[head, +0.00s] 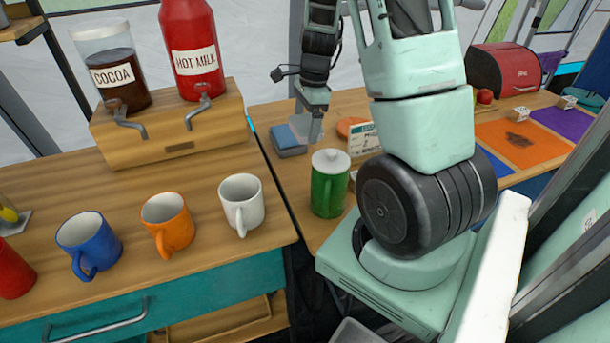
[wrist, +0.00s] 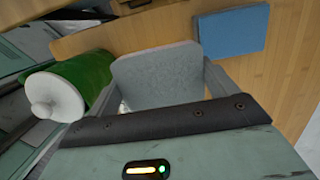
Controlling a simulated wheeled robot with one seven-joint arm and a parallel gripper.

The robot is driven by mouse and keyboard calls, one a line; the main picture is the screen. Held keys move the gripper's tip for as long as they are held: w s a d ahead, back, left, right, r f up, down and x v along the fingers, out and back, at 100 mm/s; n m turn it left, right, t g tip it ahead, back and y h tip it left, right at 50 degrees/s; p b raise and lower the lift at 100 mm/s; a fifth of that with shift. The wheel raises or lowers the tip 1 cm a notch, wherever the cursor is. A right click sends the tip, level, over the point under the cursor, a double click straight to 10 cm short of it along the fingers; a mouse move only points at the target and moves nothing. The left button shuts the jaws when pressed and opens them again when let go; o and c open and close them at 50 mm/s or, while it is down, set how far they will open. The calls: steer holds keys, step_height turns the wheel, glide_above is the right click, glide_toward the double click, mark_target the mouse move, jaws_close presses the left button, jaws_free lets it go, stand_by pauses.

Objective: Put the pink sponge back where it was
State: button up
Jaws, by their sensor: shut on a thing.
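My gripper (head: 312,98) is over the wooden counter at the back, near the middle of the head view. It is shut on a grey, sponge-like block (wrist: 158,76), held between the two fingers in the wrist view. A flat blue sponge-like block (head: 286,140) lies on the counter just left of my gripper. It also shows in the wrist view (wrist: 234,31), to the right of the held block and apart from it. I cannot tell whether the held block touches the counter.
A green canister (head: 328,188) with a white lid stands close in front of my gripper. On the left counter are several mugs and a wooden dispenser stand (head: 165,135).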

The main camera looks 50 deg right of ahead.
mark_target(304, 170)
step_height(304, 170, down, 3)
steer(key=shift+b, duration=0.75)
step_height(304, 170, down, 9)
steer(key=shift+f+b, duration=0.1)
steer(key=shift+b, duration=0.65)
steer(key=shift+f, duration=0.2)
steer(key=o, duration=0.9)
steer(key=shift+r, duration=0.1)
steer(key=r, duration=0.4)
steer(key=d+r+p, duration=0.1)
steer(key=r, duration=0.3)
steer(key=s+r+p, duration=0.1)
steer(key=r, duration=0.3)
steer(key=shift+d, duration=0.3)
steer(key=shift+a, duration=0.1)
